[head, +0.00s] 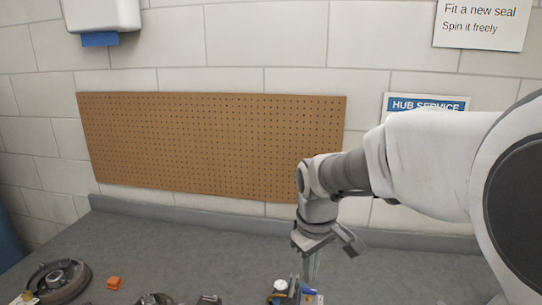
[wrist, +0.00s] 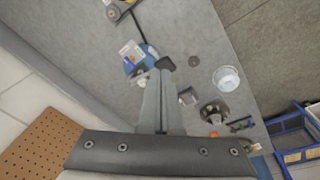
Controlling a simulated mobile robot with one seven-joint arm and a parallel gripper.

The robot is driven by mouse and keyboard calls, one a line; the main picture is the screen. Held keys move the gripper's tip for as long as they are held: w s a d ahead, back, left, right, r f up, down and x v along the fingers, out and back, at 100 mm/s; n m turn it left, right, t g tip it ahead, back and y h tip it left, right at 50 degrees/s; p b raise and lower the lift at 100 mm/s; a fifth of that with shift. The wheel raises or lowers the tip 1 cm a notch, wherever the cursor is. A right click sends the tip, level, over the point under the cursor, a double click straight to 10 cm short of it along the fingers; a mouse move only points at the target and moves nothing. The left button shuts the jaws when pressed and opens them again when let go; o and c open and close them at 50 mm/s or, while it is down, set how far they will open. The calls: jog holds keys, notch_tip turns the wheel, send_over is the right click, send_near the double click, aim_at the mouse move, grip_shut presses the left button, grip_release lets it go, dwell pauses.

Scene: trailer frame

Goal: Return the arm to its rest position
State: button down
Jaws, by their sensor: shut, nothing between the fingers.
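My arm reaches in from the right in the head view and bends down over the grey workbench (head: 200,250). My gripper (head: 310,272) hangs above the bench and points down, with nothing in it. In the wrist view the two fingers of my gripper (wrist: 160,75) lie together, shut and empty. Small parts lie below and around the fingertips, and the gap between them and the fingers is hard to judge.
A brake drum (head: 60,280) and an orange block (head: 114,283) are at the bench's left. A white cup (wrist: 227,79), a dark hub (wrist: 214,112) and blue bins (wrist: 292,128) show in the wrist view. A pegboard (head: 210,145) hangs behind.

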jog(key=s+d+r+m+t, duration=0.2)
jog(key=s+d+r+m, duration=0.1)
jog(key=s, duration=0.5)
jog(key=s+d+r+m+t, duration=0.2)
jog(key=s+d+r+m, duration=0.1)
jog(key=s, duration=0.6)
jog(key=shift+r+m, duration=0.3)
jog(key=shift+m, duration=0.3)
jog(key=c, duration=1.6)
grip_release()
